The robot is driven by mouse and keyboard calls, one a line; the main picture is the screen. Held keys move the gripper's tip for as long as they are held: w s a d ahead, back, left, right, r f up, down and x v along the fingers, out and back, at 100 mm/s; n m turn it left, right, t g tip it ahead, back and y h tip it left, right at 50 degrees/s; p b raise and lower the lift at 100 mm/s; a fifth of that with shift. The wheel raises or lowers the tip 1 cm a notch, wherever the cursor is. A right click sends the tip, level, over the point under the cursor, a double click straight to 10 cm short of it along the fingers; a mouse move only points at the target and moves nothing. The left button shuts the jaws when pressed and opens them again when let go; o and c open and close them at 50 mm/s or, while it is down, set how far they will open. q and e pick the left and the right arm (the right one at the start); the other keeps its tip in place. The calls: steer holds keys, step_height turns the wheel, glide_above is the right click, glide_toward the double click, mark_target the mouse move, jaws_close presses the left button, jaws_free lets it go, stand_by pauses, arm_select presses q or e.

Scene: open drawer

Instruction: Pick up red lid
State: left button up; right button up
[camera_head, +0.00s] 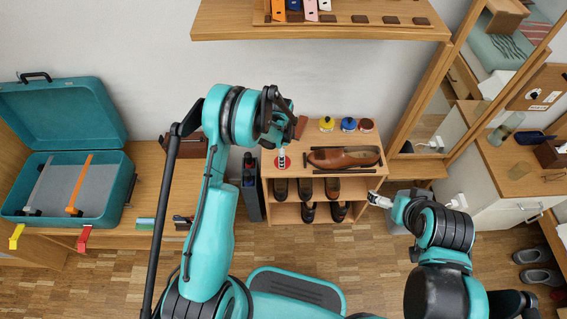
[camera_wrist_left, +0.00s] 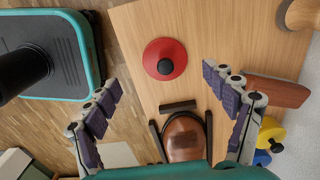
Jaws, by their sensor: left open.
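The red lid (camera_wrist_left: 165,52) is a round red disc with a dark knob, lying on the wooden top of a small shoe shelf (camera_head: 320,187). In the head view, the red lid (camera_head: 277,165) shows at the left end of that top, partly hidden by my left gripper (camera_head: 283,159). In the wrist view, the fingers of my left gripper (camera_wrist_left: 160,78) are spread wide, with the lid between and apart from them. My left gripper is empty above the lid. My right gripper (camera_head: 379,200) is away at the right of the shelf; its jaw state is unclear.
A brown shoe (camera_head: 345,158) lies on the shelf top beside dark bars. Yellow (camera_head: 326,124) and blue (camera_head: 348,125) containers stand behind it. Several shoes fill the compartments below. A wall shelf (camera_head: 340,32) overhangs behind, a mirror (camera_head: 440,110) stands right, and an open teal case (camera_head: 75,185) sits left.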

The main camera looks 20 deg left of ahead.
arm_select(q)
steer(key=f, duration=0.1)
steer(key=f+b, duration=0.1)
steer(key=f, duration=0.1)
steer(key=f+b, duration=0.1)
steer(key=f, duration=0.1)
steer(key=shift+w, duration=0.4)
steer(key=shift+r, duration=0.1)
steer(key=c, duration=0.9)
steer(key=shift+s, duration=0.1)
steer(key=shift+c, duration=1.1)
steer(key=shift+c, duration=0.2)
